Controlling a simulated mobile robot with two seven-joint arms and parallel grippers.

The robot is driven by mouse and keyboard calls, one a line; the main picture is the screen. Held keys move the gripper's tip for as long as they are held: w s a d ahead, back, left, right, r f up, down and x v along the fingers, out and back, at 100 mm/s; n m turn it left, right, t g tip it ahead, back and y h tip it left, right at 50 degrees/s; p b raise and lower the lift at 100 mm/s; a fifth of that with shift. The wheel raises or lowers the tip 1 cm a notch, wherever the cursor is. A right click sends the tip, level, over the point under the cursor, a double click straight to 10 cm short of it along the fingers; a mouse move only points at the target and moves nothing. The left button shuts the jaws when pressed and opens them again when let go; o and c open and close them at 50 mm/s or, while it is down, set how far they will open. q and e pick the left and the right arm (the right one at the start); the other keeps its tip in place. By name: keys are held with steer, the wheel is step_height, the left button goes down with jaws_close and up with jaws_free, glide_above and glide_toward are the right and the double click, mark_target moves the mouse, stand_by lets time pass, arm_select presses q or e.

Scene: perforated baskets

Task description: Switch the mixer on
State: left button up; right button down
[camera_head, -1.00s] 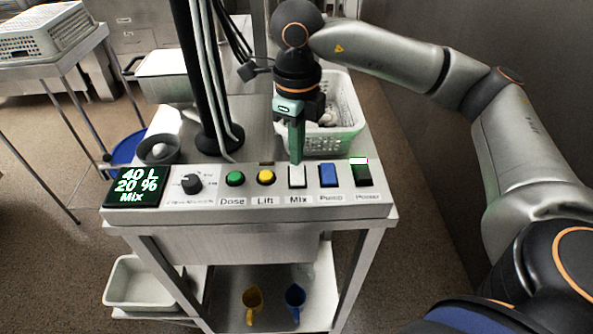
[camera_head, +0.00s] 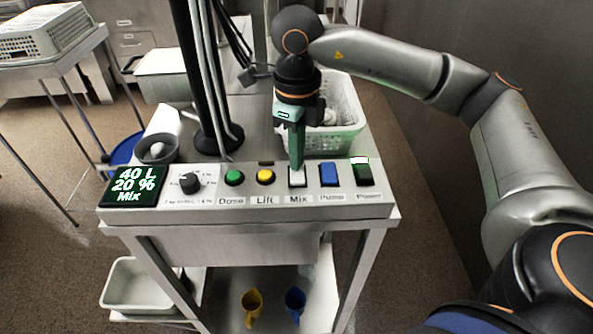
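The control panel stands on the front of the steel bench. Its white Mix switch (camera_head: 298,179) sits between the yellow Lift button (camera_head: 265,177) and the blue Pump switch (camera_head: 328,175). The display (camera_head: 134,187) reads 40 L, 20 % and Mix. My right gripper (camera_head: 297,166) points down with its green fingers at the top edge of the Mix switch. The fingers look together, with no object between them. I cannot tell whether they press the switch. My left gripper is not in view.
A white perforated basket (camera_head: 346,137) stands right behind my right gripper. A dark column with cables (camera_head: 207,90) rises to its left. The green Dose button (camera_head: 234,178), a dial (camera_head: 190,183) and the Power switch (camera_head: 362,174) share the panel.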

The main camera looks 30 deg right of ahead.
steer(key=shift+f, duration=0.2)
steer(key=shift+r+p, duration=2.45)
steer(key=shift+r, duration=1.1)
steer(key=shift+s, duration=0.1)
